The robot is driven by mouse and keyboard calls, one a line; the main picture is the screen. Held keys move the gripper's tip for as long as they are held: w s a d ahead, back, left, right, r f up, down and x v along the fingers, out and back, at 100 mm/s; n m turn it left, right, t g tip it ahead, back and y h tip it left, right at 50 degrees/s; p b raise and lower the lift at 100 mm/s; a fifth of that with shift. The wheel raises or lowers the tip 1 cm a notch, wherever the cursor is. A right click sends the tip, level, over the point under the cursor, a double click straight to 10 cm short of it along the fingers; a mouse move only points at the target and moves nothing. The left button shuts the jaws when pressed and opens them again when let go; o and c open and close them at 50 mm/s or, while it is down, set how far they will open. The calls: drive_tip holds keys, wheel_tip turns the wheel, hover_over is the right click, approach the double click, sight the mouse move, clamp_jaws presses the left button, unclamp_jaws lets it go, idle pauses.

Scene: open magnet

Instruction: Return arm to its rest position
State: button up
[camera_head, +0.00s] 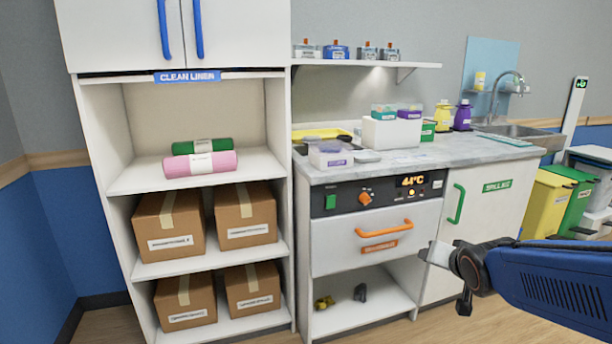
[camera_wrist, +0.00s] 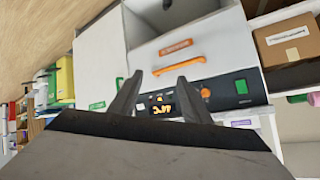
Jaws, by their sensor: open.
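My arm reaches in from the right edge in the head view, with a blue link and a grey wrist. My gripper (camera_head: 430,253) is at its left end, in front of the white cabinet with the orange-handled drawer (camera_head: 345,245). In the wrist view, which is turned upside down, the two grey fingers of my gripper (camera_wrist: 160,92) stand apart with nothing between them. The drawer's orange handle (camera_wrist: 178,65) and the control panel (camera_wrist: 222,92) show beyond the fingers, apart from them. The drawer looks shut.
A shelf unit (camera_head: 286,200) with cardboard boxes and rolls stands at the left. The counter (camera_head: 455,152) holds small boxes and bottles beside a sink (camera_head: 510,130). A green-handled door (camera_head: 480,225) is behind my gripper. Yellow (camera_head: 545,205) and green bins stand at the right.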

drive_tip(key=s+a+f+n+g, duration=0.1)
drive_tip(key=s+a+n+g, duration=0.1)
drive_tip(key=s, duration=1)
drive_tip(key=s+a+f+n+g+y, duration=0.1)
drive_tip(key=s+a+n+g, duration=0.1)
drive_tip(key=s, duration=1)
drive_tip(key=shift+s+f+n+g, duration=0.15)
drive_tip(key=shift+s+n+g, duration=0.3)
drive_tip(key=shift+g, duration=0.75)
